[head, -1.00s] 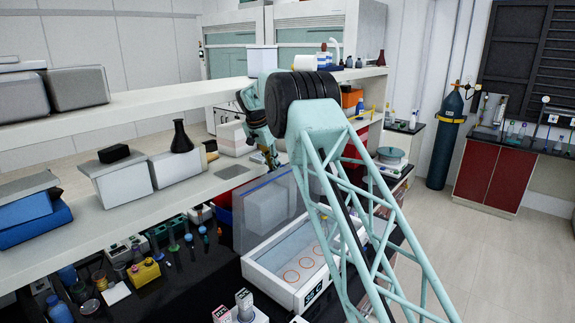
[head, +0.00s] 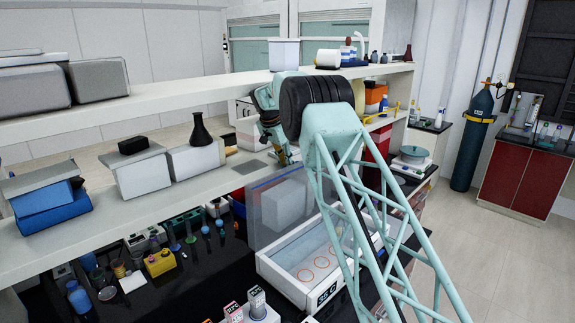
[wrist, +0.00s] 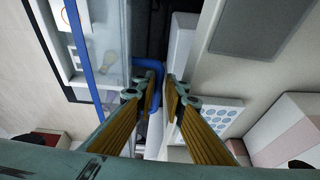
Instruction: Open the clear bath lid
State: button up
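The water bath (head: 290,283) is a white open-topped box on the black bench, with red-orange rings showing inside. Its clear lid (head: 258,215) stands about upright along the bath's far left side; a blue edge (wrist: 80,45) shows in the wrist view. My gripper (wrist: 161,85) is at the lid's blue handle (wrist: 151,66). The handle passes between the two ochre-padded fingers, closer to the left finger, with a gap visible by the right one. The fingers look parted. In the head view my gripper (head: 282,157) is small and partly hidden by my arm, above the lid's top edge.
A white shelf (head: 235,180) runs close behind the lid and carries boxes and a dark flask (head: 200,130). Small bottles and racks crowd the bench left of the bath. In the wrist view a white rack with round holes (wrist: 222,115) lies right of the fingers.

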jog(key=shift+s+d+r, duration=0.1)
jog(key=shift+r, duration=0.55)
jog(key=shift+a+r, duration=0.2)
jog(key=shift+r, duration=0.1)
jog(key=shift+v, duration=3)
jog(key=shift+s+a+f, duration=0.1)
jog(key=shift+s, duration=0.1)
